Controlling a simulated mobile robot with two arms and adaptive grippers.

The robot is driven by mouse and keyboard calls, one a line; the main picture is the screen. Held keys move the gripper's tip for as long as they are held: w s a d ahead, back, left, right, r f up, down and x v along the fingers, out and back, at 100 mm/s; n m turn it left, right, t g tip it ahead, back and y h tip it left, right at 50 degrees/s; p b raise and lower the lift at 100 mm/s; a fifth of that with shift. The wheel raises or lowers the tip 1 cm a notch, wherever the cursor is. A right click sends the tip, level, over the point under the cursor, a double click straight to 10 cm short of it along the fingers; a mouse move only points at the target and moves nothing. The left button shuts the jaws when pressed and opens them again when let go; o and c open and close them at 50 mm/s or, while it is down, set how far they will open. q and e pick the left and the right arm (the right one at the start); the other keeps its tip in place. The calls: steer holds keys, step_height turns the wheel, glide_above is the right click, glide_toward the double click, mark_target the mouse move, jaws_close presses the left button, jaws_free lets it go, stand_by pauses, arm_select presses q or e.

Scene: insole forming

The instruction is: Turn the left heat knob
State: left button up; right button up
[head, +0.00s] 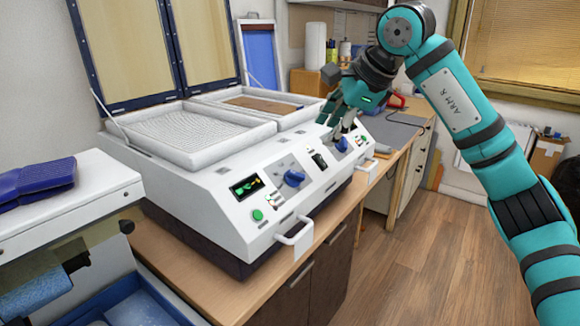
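The white forming machine (225,190) stands on the wooden counter with its sloped control panel facing the front right. The left heat knob (293,178) is blue and sits on the panel, clear of any gripper. A second blue knob (342,145) is farther right on the panel. My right gripper (343,130) points down right at this second knob, its fingers partly covering the view there. I cannot tell whether it touches the knob or how far its fingers are apart. My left gripper is not in view.
A green button (257,215), a small lit display (246,186) and a black switch (319,160) are on the panel. White handles (295,234) stick out in front. The lids (125,50) stand open behind. Blue insoles (35,178) lie at left.

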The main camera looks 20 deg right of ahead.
mark_target(295, 173)
steer(key=p+x, duration=0.2)
steer(key=x, duration=1.2)
steer(key=shift+w+a+f+p, duration=0.2)
steer(key=shift+a+f+p, duration=0.1)
steer(key=shift+p, duration=0.1)
steer(key=shift+w+f, duration=0.3)
steer(key=shift+f, duration=0.15)
steer(key=shift+a, duration=0.1)
steer(key=c, duration=0.6)
jaws_close()
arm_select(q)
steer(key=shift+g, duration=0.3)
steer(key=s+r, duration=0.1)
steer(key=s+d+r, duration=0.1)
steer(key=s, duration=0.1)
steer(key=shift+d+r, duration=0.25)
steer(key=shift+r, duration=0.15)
